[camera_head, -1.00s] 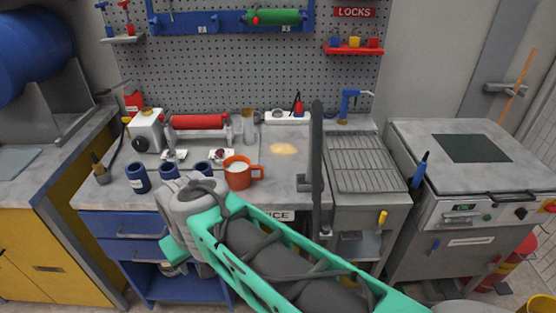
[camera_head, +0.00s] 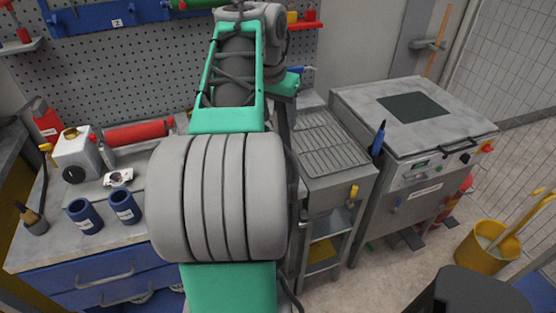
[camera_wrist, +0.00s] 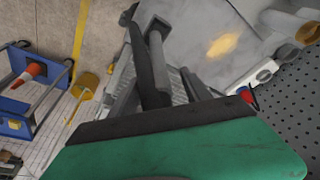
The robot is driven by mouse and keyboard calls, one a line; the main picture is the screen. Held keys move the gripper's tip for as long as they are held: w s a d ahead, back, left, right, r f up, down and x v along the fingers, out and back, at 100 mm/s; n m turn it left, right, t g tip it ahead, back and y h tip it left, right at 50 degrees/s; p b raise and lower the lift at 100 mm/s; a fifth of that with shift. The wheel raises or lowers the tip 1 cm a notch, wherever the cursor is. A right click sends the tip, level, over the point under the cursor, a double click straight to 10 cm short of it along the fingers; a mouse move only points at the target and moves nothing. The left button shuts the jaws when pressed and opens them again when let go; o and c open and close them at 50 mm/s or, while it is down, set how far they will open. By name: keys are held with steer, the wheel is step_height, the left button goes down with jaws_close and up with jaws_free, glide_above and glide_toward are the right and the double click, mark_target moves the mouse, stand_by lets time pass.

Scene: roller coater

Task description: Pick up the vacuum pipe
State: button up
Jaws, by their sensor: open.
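The vacuum pipe (camera_wrist: 143,62) appears to be the dark, slim tube in the wrist view, with a grey elbow-like piece beside it. It stands at the right end of the workbench. In the head view only a dark strip of it shows beside my arm, and the rest is hidden. My gripper (camera_wrist: 172,84) shows only in part in the wrist view, above a green body with a dark edge. It is open, with nothing seen held in it. The pipe is just ahead of it, and I cannot tell whether they touch. My arm hides the gripper in the head view.
The workbench (camera_head: 40,245) holds blue cups (camera_head: 84,215), a white container (camera_head: 75,155) and a red roller (camera_head: 138,132). A wire-rack unit (camera_head: 322,145) and a grey machine (camera_head: 410,120) stand to the right. A yellow bucket (camera_head: 484,250) is on the floor.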

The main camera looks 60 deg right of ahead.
steer(key=x, duration=0.4)
steer(key=shift+d, duration=0.15)
steer(key=shift+s, duration=0.1)
steer(key=shift+c, duration=0.5)
jaws_close()
